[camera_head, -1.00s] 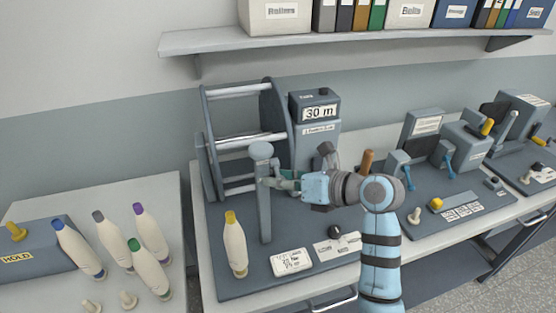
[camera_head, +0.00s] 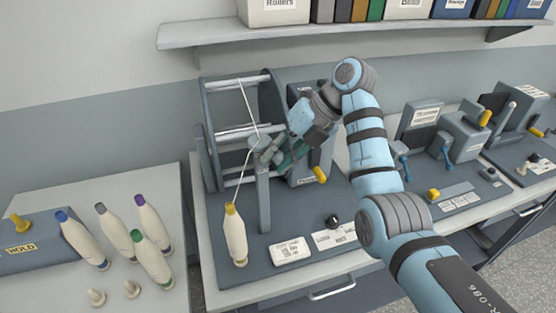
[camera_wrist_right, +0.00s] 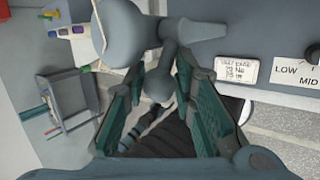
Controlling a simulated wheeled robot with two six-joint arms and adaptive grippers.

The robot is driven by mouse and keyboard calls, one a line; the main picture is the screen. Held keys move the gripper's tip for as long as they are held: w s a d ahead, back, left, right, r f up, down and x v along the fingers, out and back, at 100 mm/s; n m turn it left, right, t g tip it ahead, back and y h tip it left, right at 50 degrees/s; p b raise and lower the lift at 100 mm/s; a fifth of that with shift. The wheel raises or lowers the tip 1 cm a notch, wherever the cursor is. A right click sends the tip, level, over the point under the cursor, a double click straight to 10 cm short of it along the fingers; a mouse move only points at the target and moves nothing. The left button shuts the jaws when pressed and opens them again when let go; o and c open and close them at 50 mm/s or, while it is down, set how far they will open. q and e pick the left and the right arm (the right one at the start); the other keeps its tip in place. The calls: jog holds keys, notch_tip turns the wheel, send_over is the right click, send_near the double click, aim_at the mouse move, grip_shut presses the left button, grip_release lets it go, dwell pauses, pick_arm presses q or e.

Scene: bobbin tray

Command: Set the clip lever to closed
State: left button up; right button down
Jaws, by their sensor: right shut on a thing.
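The clip post (camera_head: 264,200) stands upright in front of the winding reel frame (camera_head: 207,150). My right gripper (camera_head: 268,152) is at the post's head, coming from the upper right. In the right wrist view, its two green-padded fingers (camera_wrist_right: 158,72) are closed around the knob of a short grey lever (camera_wrist_right: 157,86) beside the rounded post head (camera_wrist_right: 118,30). The fingers partly hide the lever in the head view, so its setting is hard to tell. A pale thread (camera_head: 240,175) runs from the yellow-tipped bobbin (camera_head: 235,238) up past the post head to the reel. My left gripper is out of view.
Several bobbins with coloured tips (camera_head: 150,258) stand on the left table beside the HOLD block (camera_head: 30,248). A label plate (camera_head: 290,251) and a black knob (camera_head: 332,221) are right of the post. More machines (camera_head: 460,143) stand at the right.

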jog(key=shift+w+a+r+g, duration=0.1)
jog(key=shift+w+r+g, duration=0.1)
jog(key=shift+r+g, duration=0.15)
dwell(0.3)
jog(key=c, duration=1.4)
grip_release()
jog(key=shift+c, duration=0.2)
jog(key=shift+o, duration=0.6)
jog(key=shift+w+f, duration=0.1)
